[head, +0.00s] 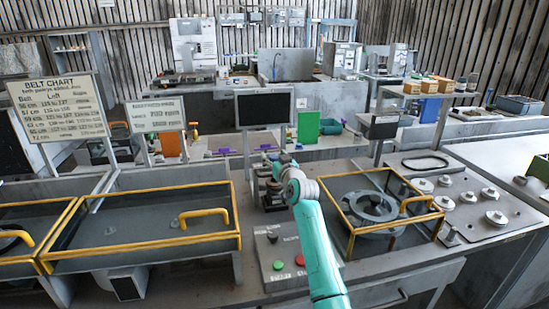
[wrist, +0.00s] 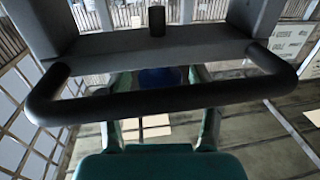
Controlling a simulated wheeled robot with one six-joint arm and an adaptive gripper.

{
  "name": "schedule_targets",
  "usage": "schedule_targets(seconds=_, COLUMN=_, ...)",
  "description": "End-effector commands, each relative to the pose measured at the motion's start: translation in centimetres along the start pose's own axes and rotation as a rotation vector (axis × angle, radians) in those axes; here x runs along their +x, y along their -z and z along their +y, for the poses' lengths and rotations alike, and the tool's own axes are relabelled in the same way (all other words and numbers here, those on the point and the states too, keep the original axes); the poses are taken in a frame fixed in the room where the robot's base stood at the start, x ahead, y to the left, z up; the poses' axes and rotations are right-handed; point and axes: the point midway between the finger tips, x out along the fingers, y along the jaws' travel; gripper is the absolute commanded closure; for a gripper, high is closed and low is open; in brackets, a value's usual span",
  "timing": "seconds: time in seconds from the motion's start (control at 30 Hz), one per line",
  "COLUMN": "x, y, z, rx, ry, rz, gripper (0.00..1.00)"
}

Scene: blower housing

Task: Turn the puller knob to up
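A control panel (head: 285,262) on the bench in the head view carries a small black knob (head: 272,237), a green button (head: 278,265) and a red button (head: 300,260). The knob appears to be the puller knob; its lettering and pointing direction are too small to read. My teal arm rises just right of the panel. My gripper (head: 270,168) is beyond and above the panel, among dark grey machine parts, apart from the knob. Its fingers are not clear there. The wrist view shows a dark rounded bar (wrist: 165,104) across a teal part, without the knob.
A yellow-framed guard (head: 140,258) lies left of the panel. Another clear guard (head: 348,225) covers a round housing at right. Several round metal fittings (head: 468,196) stand farther right. A black screen (head: 264,107) and a belt chart (head: 58,108) stand behind the bench.

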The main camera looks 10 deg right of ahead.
Motion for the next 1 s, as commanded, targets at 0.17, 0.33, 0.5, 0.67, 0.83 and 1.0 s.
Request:
schedule_targets(seconds=0.17, x=-0.01, y=-0.02, z=0.0, rx=0.0, ry=0.0, rz=0.0, gripper=0.82)
schedule_targets(seconds=0.33, x=-0.02, y=-0.02, z=0.01, rx=0.0, ry=0.0, rz=0.0, gripper=0.96)
schedule_targets(seconds=0.5, x=-0.02, y=-0.02, z=0.04, rx=0.001, ry=0.009, rz=0.0, gripper=0.96)
schedule_targets(seconds=0.67, x=0.0, y=-0.03, z=0.06, rx=0.001, ry=0.04, rz=-0.001, gripper=0.96)
schedule_targets(seconds=0.83, x=-0.01, y=-0.04, z=0.16, rx=0.002, ry=0.098, rz=-0.001, gripper=0.96)
schedule_targets(seconds=1.0, x=0.01, y=-0.05, z=0.15, rx=0.001, ry=0.178, rz=-0.001, gripper=0.96)
